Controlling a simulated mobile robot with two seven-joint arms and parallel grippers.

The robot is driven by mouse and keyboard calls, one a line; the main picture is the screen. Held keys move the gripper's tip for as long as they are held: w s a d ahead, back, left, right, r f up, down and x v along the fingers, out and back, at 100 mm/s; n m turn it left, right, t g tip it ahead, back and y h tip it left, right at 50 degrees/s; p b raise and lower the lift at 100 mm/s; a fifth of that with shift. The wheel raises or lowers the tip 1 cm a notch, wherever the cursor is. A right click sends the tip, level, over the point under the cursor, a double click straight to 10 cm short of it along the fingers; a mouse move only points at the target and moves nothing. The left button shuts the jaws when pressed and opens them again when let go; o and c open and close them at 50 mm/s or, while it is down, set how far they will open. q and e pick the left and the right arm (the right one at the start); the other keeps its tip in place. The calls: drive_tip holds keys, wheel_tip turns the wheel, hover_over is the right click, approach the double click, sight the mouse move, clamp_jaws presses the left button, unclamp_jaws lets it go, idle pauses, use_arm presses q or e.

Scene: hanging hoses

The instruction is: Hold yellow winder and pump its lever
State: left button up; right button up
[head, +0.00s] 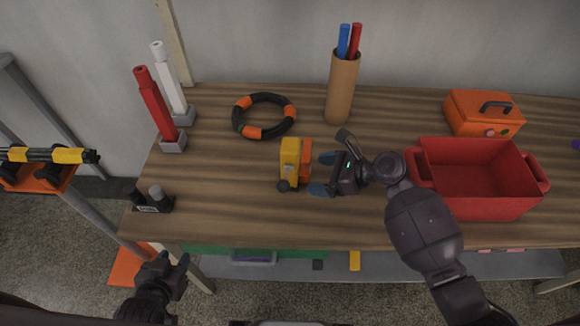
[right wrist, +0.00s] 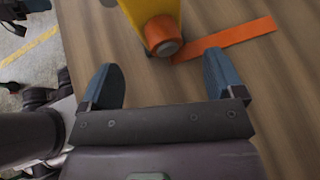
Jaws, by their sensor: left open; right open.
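The yellow winder (head: 290,155) stands on the wooden table near the middle, with an orange part on its right side and a dark knob at its front. In the right wrist view the yellow winder (right wrist: 153,8) is cut off at the top edge, with an orange round piece and a flat orange strip. My right gripper (head: 322,173) is open just right of the winder, fingers pointing at it. In the right wrist view my right gripper (right wrist: 158,70) has nothing between its fingers. My left gripper (head: 172,260) is open and empty, low in front of the table's left end.
A black-and-orange ring (head: 241,117) lies behind the winder. A cardboard tube (head: 341,90) holds red and blue sticks. A red bin (head: 470,203) and an orange toolbox (head: 470,118) stand right. Red and white posts (head: 157,108) stand left. Table front-centre is clear.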

sight(299, 183)
drive_tip(key=shift+f+b+x, duration=0.2)
drive_tip(key=shift+b+x, duration=0.5)
drive_tip(key=shift+x, duration=0.5)
drive_tip(key=shift+w+a+f, duration=0.15)
drive_tip(key=shift+w+a, duration=0.2)
drive_tip(key=shift+a, duration=0.4)
use_arm(q)
drive_tip(key=shift+s+f, duration=0.2)
drive_tip(key=shift+f, duration=0.9)
use_arm(e)
drive_tip(key=shift+x, duration=1.15)
drive_tip(key=c, duration=0.8)
